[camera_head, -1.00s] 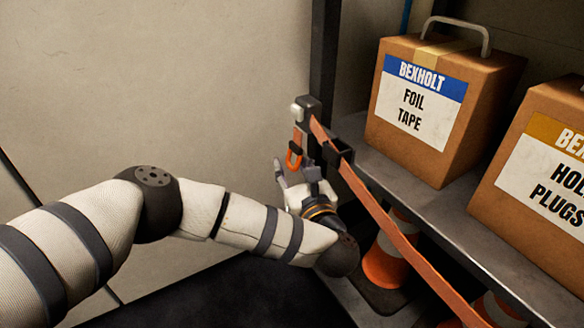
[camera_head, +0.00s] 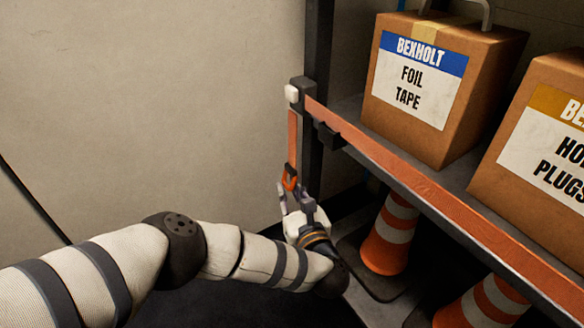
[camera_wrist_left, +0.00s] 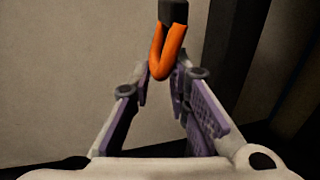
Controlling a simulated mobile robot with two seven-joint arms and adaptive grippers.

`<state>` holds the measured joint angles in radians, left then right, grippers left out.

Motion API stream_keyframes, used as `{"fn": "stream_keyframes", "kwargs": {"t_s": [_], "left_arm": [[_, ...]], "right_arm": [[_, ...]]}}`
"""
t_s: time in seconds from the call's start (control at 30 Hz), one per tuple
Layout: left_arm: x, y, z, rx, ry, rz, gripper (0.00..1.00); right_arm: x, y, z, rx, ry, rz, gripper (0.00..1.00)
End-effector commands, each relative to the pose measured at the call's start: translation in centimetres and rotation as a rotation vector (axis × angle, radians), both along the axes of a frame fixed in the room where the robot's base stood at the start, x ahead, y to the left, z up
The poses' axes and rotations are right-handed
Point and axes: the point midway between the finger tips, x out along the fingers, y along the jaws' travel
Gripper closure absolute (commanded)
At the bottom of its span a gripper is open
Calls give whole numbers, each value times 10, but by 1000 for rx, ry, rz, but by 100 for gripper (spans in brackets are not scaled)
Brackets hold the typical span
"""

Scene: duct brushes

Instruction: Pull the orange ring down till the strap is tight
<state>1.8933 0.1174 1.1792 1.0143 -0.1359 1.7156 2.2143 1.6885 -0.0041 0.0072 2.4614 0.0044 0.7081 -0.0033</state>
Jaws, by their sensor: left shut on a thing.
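The orange ring (camera_head: 290,181) hangs at the lower end of a short strap tail (camera_head: 293,137) beside the dark shelf post. My left gripper (camera_head: 291,190) is just below, shut on the ring. In the left wrist view the ring (camera_wrist_left: 159,62) is a narrow orange loop under a dark fitting, its lower end between my fingertips (camera_wrist_left: 166,78). The orange strap (camera_head: 430,184) runs straight and flat from the pale-capped fitting (camera_head: 292,94) on the post along the shelf's front edge, with no visible sag. My right gripper is not in view.
A foil tape carton (camera_head: 415,85) and a second carton (camera_head: 540,150) stand on the shelf behind the strap. Striped cones (camera_head: 388,240) stand below. A plain wall (camera_head: 150,100) is at the left, with free room before it.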

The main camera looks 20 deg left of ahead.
Motion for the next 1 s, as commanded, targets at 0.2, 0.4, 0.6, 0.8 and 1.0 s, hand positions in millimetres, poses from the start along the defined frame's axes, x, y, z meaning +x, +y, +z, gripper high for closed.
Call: {"fn": "stream_keyframes", "kwargs": {"t_s": [0.2, 0.4, 0.6, 0.8, 1.0], "left_arm": [[-1, 11, 5, 8, -20, 18, 100], [1, 11, 8, 9, -27, 18, 75], [0, 8, 6, 7, -21, 12, 66], [-9, -2, 5, 5, -17, 6, 66], [-43, -28, 5, 4, -20, 9, 66]], "right_arm": [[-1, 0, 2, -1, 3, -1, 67], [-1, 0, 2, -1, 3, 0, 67], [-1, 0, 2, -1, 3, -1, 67], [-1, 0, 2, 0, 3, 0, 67], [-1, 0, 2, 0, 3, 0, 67]]}}
